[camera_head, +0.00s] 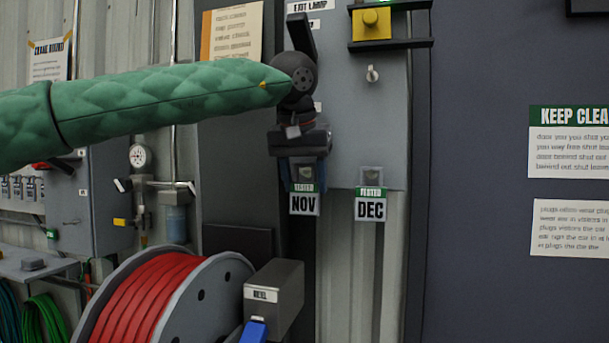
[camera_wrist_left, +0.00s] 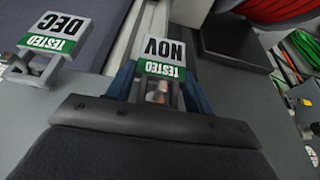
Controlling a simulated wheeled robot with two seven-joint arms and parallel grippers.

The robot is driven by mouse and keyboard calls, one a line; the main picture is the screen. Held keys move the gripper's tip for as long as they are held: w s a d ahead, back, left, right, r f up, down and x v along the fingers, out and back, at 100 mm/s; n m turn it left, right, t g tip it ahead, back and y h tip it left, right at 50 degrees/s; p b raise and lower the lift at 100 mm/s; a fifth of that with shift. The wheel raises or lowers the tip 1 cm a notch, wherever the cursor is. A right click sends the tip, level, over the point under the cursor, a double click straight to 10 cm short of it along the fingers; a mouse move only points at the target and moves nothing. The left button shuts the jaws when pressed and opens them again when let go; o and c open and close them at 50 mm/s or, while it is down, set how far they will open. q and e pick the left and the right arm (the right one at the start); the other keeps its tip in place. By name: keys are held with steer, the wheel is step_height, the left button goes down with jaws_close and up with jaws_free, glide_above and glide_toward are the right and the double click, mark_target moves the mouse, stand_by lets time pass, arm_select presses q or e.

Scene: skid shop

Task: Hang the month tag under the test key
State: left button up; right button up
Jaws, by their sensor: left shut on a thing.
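My left gripper (camera_head: 307,168) is shut on the clip end of a tag marked TESTED NOV (camera_head: 304,204), which hangs upright below the fingers. The NOV tag shows upside down between the blue fingers in the left wrist view (camera_wrist_left: 163,58). A similar DEC tag (camera_head: 370,208) hangs to its right at the grey panel's lower edge, and also shows in the left wrist view (camera_wrist_left: 55,35). A small silver key (camera_head: 372,74) sticks out of the panel above the DEC tag, up and right of my gripper. What holds the DEC tag is hard to make out. My right gripper is not in view.
A yellow block with a knob (camera_head: 371,22) sits between dark bars above the key. A red hose reel (camera_head: 160,295) and a grey REEL box (camera_head: 274,298) stand below left. The grey panel (camera_head: 345,120) is bare between my gripper and the key.

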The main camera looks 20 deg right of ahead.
arm_select(q)
steer(key=shift+d, duration=0.1)
steer(key=shift+f, duration=0.25)
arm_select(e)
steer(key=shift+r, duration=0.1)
arm_select(q)
steer(key=o, duration=0.8)
steer(key=shift+c, duration=0.2)
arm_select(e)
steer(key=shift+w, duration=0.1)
arm_select(q)
steer(key=b+v, duration=0.3)
steer(key=v, duration=0.3)
steer(key=shift+s+r+b, duration=0.15)
steer(key=shift+b, duration=0.2)
steer(key=shift+v, duration=0.75)
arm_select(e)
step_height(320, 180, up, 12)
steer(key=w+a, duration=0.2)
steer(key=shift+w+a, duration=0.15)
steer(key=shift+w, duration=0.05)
